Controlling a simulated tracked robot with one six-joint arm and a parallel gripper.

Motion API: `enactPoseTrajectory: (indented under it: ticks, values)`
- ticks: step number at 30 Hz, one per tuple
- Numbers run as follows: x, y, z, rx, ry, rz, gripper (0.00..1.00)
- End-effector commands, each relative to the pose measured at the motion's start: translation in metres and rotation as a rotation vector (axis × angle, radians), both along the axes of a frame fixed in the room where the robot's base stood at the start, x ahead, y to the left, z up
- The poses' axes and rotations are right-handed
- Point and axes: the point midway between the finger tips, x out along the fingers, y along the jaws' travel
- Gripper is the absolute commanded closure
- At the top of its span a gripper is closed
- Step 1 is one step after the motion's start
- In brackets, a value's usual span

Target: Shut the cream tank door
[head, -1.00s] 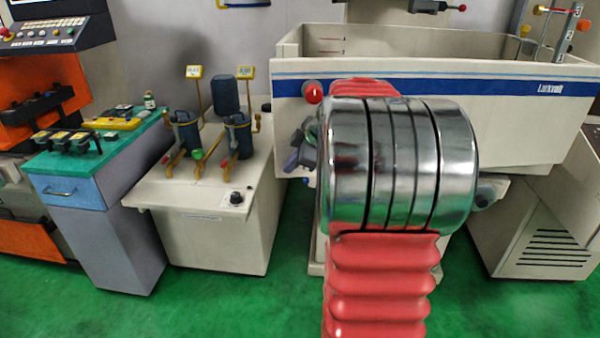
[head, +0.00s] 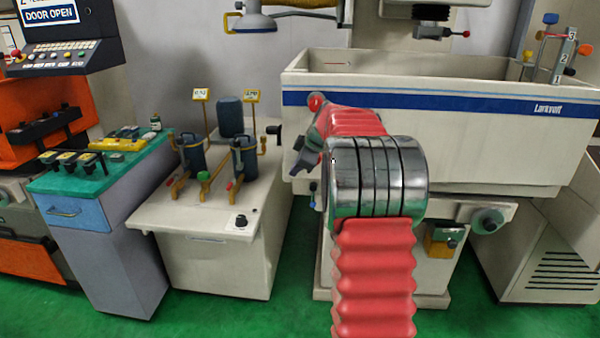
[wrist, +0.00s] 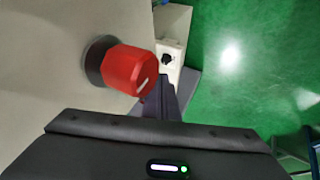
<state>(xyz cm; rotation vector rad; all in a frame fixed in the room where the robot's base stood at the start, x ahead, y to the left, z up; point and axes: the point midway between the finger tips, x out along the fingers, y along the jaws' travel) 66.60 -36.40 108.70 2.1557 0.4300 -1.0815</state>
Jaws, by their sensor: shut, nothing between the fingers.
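The cream tank (head: 440,135) with a blue stripe stands at the right in the head view. I take its front panel as the tank door; the frames do not show clearly how it sits. A red knob (head: 315,102) shows at its left end, and in the wrist view a red knob (wrist: 128,70) on a dark collar stands out from a cream surface. My gripper (head: 301,160) is small and partly hidden by my arm, just below the knob. In the wrist view its dark fingers (wrist: 168,95) are together, empty, right beside the knob; contact cannot be told.
A screen at the upper left (head: 50,16) reads DOOR OPEN. A cream pump cabinet (head: 215,265) stands left of the tank, with a teal-topped cabinet (head: 105,245) beyond it. Numbered posts (head: 565,55) rise at the tank's right. Green floor (head: 290,300) is free between the cabinets.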

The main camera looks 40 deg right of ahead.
Motion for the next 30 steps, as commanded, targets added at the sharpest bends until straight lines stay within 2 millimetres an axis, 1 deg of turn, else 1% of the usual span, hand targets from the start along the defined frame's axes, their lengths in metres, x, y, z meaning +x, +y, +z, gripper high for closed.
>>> enactPoseTrajectory:
  ticks: [10, 14, 17, 23, 30]
  values:
    - [0.001, 0.002, 0.0, 0.0, -0.001, 0.004, 1.0]
    - [-0.001, 0.006, 0.001, -0.001, -0.001, 0.006, 1.0]
    - [-0.005, 0.013, 0.0, 0.0, 0.0, 0.007, 1.0]
    - [-0.017, 0.033, 0.0, 0.0, -0.001, 0.013, 1.0]
    - [-0.042, 0.033, 0.034, -0.002, -0.002, 0.011, 1.0]
